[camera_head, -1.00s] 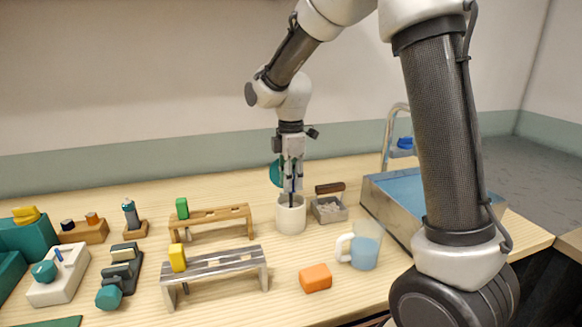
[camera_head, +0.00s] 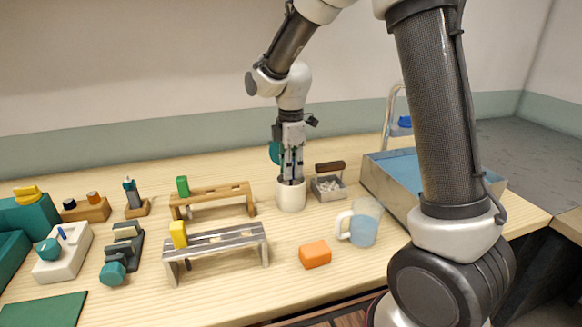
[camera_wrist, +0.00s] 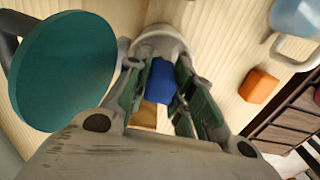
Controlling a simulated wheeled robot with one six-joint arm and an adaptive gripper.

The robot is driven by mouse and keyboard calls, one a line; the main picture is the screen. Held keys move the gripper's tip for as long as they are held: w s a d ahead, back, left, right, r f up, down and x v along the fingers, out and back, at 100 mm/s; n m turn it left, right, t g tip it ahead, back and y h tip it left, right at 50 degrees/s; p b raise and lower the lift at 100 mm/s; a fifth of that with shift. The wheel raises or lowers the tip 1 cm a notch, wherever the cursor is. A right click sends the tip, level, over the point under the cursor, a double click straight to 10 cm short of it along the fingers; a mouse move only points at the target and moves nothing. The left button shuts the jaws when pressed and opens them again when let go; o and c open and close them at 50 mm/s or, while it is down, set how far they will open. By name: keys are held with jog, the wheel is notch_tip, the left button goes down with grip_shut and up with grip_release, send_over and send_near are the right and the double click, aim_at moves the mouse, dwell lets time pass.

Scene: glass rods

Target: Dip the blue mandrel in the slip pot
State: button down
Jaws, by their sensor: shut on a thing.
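My gripper (camera_head: 291,170) is shut on the blue handle of the mandrel (camera_wrist: 161,80), which shows between the fingers in the wrist view. The fingers point down and their tips are at the mouth of the white slip pot (camera_head: 291,197). The mandrel's rod is not visible below the fingers; the pot hides it. In the wrist view the pot's pale rim (camera_wrist: 158,36) shows just beyond the fingers.
A teal disc (camera_head: 275,152) stands close behind the gripper. A grey box with a brown handle (camera_head: 329,185) is right of the pot. A jug (camera_head: 363,224), an orange block (camera_head: 315,254), a wooden rack (camera_head: 213,195) and a grey rack (camera_head: 215,247) stand nearby.

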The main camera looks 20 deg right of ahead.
jog(key=shift+r, duration=0.1)
jog(key=shift+r, duration=5.45)
jog(key=shift+r, duration=2.5)
